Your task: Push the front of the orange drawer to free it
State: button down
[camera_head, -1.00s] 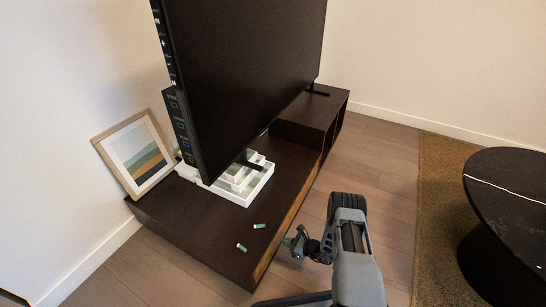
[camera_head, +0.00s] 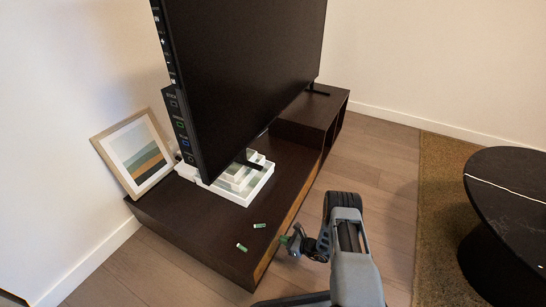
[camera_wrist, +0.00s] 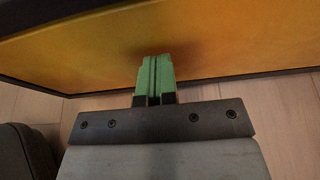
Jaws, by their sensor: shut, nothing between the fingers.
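The orange drawer front (camera_wrist: 95,48) fills the upper part of the wrist view, framed by dark edges. In the head view only a narrow strip of the orange front (camera_head: 268,258) shows along the side of the dark TV cabinet (camera_head: 205,225). My gripper (camera_wrist: 155,62) has green fingers closed together with nothing between them. Its tips point at the lower middle of the orange front, very close to it; I cannot tell whether they touch. In the head view my gripper (camera_head: 284,239) is beside the cabinet's near right side.
A large TV (camera_head: 245,75) stands on the cabinet, with a white tray (camera_head: 243,198) beneath it. Two small green-and-white cylinders (camera_head: 259,226) lie on top. A framed picture (camera_head: 138,158) leans on the wall. A round black table (camera_head: 510,200) is at right; wood floor lies between.

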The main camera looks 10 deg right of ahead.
jog(key=shift+w+a, duration=0.2)
jog(key=shift+a, duration=0.05)
jog(key=shift+d, duration=0.1)
jog(key=f+p+v, duration=0.1)
jog(key=f+v, duration=0.1)
jog(key=v, duration=1.1)
jog(key=shift+s+d+f, duration=0.2)
jog(key=shift+s+d, duration=0.05)
jog(key=shift+s, duration=0.05)
jog(key=shift+r, duration=0.1)
dwell(0.8)
